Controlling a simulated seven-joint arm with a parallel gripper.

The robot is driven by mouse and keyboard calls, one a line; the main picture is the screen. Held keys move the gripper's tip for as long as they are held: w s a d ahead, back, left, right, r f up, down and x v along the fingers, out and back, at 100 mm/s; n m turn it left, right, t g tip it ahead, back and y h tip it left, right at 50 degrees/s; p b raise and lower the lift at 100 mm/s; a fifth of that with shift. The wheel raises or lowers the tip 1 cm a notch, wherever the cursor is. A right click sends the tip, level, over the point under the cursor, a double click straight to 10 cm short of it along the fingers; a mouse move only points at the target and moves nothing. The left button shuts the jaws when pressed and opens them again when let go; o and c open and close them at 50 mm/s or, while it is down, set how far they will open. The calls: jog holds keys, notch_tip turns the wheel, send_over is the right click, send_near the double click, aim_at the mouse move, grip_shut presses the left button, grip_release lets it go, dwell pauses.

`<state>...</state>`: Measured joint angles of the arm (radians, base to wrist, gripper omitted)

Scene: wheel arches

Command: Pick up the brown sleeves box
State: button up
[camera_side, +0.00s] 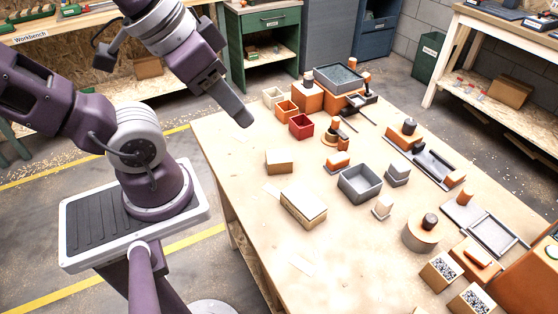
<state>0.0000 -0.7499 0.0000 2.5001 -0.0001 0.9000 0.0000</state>
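Two brown boxes stand on the light wooden table (345,275), and I cannot read a label on either. The smaller brown box (279,162) is near the table's left side. The larger, longer tan-brown box (303,210) with a pale top lies nearer the front. I cannot tell which is the sleeves box. My gripper (243,118) hangs above the table's left edge, up and left of both boxes and apart from them. Its fingers are seen side-on, so the gap between them is hidden. I see nothing held in it.
Small orange bins (287,109) and a red bin (301,126) stand behind the boxes. A grey open bin (360,183) stands to their right. Several orange and grey parts crowd the table's right side. The table's front left is mostly clear.

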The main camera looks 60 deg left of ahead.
jog(key=o, duration=1.2)
jog(key=shift+c, duration=0.2)
